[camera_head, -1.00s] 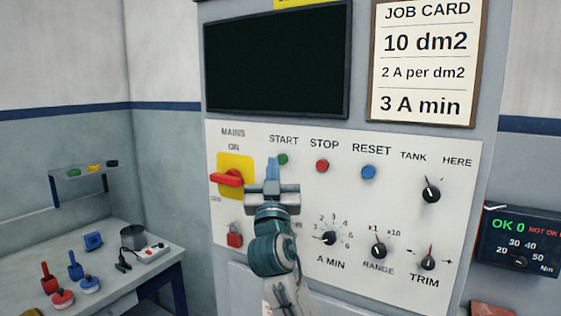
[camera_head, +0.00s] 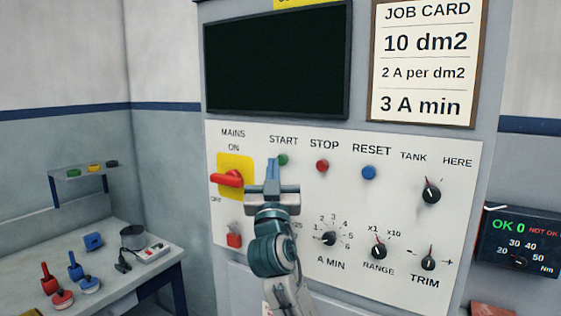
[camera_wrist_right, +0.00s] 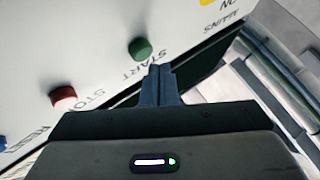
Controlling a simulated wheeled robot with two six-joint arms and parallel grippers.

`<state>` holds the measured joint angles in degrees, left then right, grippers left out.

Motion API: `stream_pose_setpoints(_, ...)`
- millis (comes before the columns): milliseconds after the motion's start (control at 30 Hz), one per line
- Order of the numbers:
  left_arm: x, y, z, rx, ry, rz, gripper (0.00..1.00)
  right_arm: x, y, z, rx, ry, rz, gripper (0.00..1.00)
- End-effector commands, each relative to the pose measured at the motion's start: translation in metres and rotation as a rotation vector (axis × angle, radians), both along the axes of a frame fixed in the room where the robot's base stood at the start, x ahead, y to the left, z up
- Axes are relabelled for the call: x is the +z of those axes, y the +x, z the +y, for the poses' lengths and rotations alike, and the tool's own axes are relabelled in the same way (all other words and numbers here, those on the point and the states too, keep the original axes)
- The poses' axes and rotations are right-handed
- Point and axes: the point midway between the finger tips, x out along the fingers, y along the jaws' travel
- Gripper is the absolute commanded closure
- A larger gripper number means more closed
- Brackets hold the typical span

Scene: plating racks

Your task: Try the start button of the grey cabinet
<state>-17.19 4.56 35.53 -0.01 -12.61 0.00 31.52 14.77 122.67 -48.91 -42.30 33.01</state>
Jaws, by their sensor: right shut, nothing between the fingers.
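The grey cabinet (camera_head: 498,60) carries a white control panel with a green START button (camera_head: 283,160). My right gripper (camera_head: 272,168) is in front of the panel, just left of and below the button, its fingers shut and empty, pointing at the panel. It partly overlaps the button in the head view. In the right wrist view the green button (camera_wrist_right: 140,49) stands close beyond the fingertips (camera_wrist_right: 158,70), a little to their left; I cannot tell whether they touch. My left gripper is out of view.
The red STOP button (camera_head: 322,166) and blue RESET button (camera_head: 368,172) are to the right. A red MAINS handle (camera_head: 227,180) on yellow sits close left of the gripper. Several black knobs are lower right. The screen (camera_head: 277,60) is dark. A bench (camera_head: 120,285) stands left.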

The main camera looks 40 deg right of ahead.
Motion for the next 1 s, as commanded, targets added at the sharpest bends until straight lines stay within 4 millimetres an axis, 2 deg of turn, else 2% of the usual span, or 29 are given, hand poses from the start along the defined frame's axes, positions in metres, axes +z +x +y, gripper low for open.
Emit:
stream_pose_setpoints(567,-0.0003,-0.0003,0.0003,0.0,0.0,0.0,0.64,-0.0001,0.0,-0.0001,0.0,0.0,0.0,1.0)
stream_pose_setpoints(1000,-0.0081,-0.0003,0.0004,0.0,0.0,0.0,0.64,0.0005,0.003,-0.0079,0.0,0.0,0.0,1.0)
